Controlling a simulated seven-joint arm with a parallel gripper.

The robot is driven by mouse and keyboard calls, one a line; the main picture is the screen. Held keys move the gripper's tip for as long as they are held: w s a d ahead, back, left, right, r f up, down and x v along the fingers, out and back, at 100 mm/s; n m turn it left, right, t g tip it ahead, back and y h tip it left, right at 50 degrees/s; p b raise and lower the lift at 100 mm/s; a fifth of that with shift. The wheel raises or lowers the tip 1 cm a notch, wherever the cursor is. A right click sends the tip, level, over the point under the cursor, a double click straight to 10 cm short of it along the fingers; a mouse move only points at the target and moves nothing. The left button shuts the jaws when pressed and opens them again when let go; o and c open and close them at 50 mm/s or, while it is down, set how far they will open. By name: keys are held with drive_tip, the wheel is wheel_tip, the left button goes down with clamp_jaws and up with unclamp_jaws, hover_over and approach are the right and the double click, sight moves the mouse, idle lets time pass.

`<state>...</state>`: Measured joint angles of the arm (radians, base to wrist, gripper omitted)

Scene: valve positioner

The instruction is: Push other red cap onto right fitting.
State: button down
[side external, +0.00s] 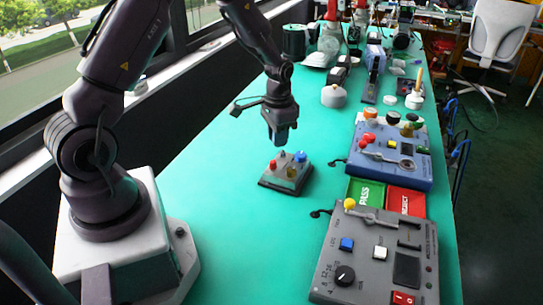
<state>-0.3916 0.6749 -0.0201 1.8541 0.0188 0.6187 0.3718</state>
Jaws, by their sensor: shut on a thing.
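The valve positioner (285,172) is a small grey box on a dark base, lying on the green table. A red cap (273,164) sits at its left side and a blue part (300,157) at its back right. My gripper (281,142) points down just above the back of the box. It is shut on a small red cap (281,155), whose top shows right below the fingertips. I cannot tell whether this cap touches the box. The right fitting is too small to make out.
A blue test unit (411,174), green PASS and red REJECT plates (404,201) and a grey control box (340,250) stand along the right. A white round base (333,97) and clutter stand behind. The table left and front of the positioner is clear.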

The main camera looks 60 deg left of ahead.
sight(283, 154)
drive_tip(key=shift+n, duration=0.3)
drive_tip(key=w+a, duration=0.1)
drive_tip(key=w+a+r, duration=0.1)
drive_tip(key=w+a, duration=0.1)
drive_tip(key=shift+r, duration=0.15)
drive_tip(key=shift+d+f, duration=0.1)
drive_tip(key=shift+f, duration=2.55)
drive_tip(key=shift+f, duration=0.8)
drive_tip(key=c, duration=1)
unclamp_jaws()
